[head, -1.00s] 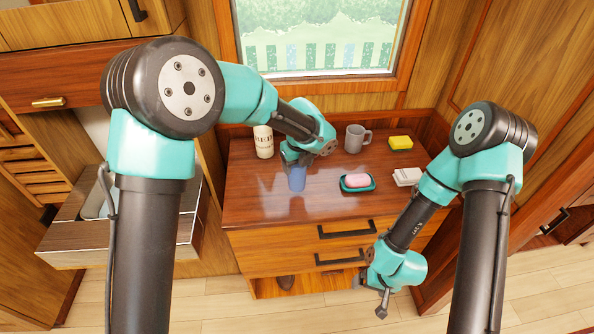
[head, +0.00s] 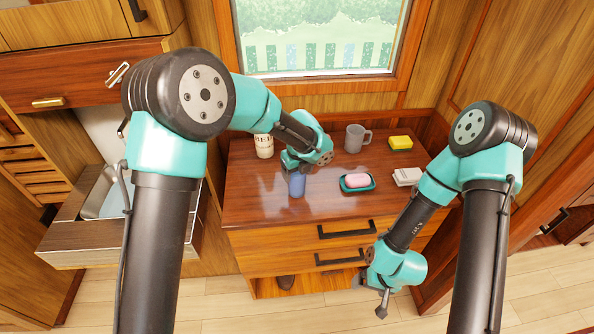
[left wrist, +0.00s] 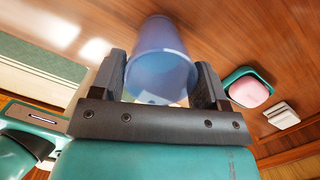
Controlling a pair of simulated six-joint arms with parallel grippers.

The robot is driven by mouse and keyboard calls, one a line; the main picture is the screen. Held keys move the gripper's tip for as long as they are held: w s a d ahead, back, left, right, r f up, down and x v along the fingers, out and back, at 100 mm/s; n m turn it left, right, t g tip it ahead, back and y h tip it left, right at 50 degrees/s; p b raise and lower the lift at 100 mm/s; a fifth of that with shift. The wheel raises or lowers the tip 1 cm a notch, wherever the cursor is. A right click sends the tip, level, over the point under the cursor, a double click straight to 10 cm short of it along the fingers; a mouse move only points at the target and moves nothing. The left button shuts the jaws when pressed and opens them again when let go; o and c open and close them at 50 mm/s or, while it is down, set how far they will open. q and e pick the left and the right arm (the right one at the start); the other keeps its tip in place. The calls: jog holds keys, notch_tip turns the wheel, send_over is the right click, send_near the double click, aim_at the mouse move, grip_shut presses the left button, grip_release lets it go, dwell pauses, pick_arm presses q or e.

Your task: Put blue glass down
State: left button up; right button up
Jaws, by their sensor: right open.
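The blue glass (head: 297,185) is upright at the left front part of the wooden counter (head: 250,205). My left gripper (head: 297,168) is above and around it in the head view. In the left wrist view the glass (left wrist: 160,60) sits between the two dark fingers, which press against its sides. I cannot tell whether its base touches the counter. My right gripper (head: 382,303) hangs in front of the drawers, open and empty, away from the glass.
On the counter are a lettered cream canister (head: 264,146), a grey mug (head: 356,138), a yellow sponge (head: 400,143), a pink soap (head: 357,181) in a teal dish and a white box (head: 407,176). The counter around the glass is clear. A sink (head: 103,195) lies left.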

pick_arm(q)
jog(key=o, duration=0.3)
jog(key=shift+o, duration=0.2)
jog(key=shift+r, duration=0.15)
notch_tip(320, 180, up, 12)
jog(key=s, duration=0.1)
jog(key=shift+s+d, duration=0.3)
jog(key=shift+d, duration=0.15)
